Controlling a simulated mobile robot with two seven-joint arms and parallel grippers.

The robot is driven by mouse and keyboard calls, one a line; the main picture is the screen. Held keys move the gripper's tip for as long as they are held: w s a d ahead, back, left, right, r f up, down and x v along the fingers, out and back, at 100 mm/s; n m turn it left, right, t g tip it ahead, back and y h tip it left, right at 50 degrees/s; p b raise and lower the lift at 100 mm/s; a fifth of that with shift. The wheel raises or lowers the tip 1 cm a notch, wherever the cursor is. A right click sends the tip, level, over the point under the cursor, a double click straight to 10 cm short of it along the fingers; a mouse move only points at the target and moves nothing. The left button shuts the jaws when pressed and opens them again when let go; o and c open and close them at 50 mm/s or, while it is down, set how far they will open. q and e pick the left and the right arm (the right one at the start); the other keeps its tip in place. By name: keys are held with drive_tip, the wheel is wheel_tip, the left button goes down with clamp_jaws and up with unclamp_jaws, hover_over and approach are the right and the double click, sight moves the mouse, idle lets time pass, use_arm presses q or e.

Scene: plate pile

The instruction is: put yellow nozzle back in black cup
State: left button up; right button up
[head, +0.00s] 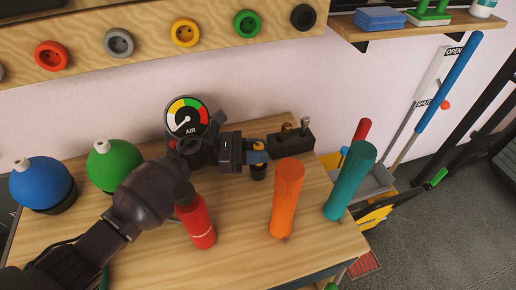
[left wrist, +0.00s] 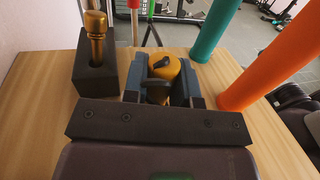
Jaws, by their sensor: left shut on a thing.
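My left gripper (head: 258,153) is shut on the yellow nozzle (left wrist: 165,70), which sits between its two blue-grey fingers in the left wrist view. In the head view a bit of yellow shows at the fingertips. The black cup (head: 258,174) shows just below the fingers, on the wooden table. The nozzle appears to be at or over the cup's mouth; the fingers hide whether it is seated inside. My right gripper is in neither view.
A black block (left wrist: 96,72) with brass fittings stands beside the gripper. An orange cylinder (head: 287,185) and a teal cylinder (head: 350,180) stand to the right. A red bottle (head: 196,220) stands in front of my arm. An air gauge (head: 186,117) stands behind.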

use_arm(q)
drive_tip(key=shift+f, duration=0.3)
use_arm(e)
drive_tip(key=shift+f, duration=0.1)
use_arm(q)
drive_tip(key=o, duration=1)
drive_tip(key=shift+s+f, duration=0.1)
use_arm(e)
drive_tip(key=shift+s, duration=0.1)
use_arm(q)
drive_tip(key=shift+f, duration=0.1)
wheel_tip(320, 180, up, 4)
drive_tip(key=shift+f+p, duration=0.1)
drive_tip(key=shift+p, duration=0.4)
wheel_tip(320, 180, up, 17)
drive_tip(key=p, duration=0.4)
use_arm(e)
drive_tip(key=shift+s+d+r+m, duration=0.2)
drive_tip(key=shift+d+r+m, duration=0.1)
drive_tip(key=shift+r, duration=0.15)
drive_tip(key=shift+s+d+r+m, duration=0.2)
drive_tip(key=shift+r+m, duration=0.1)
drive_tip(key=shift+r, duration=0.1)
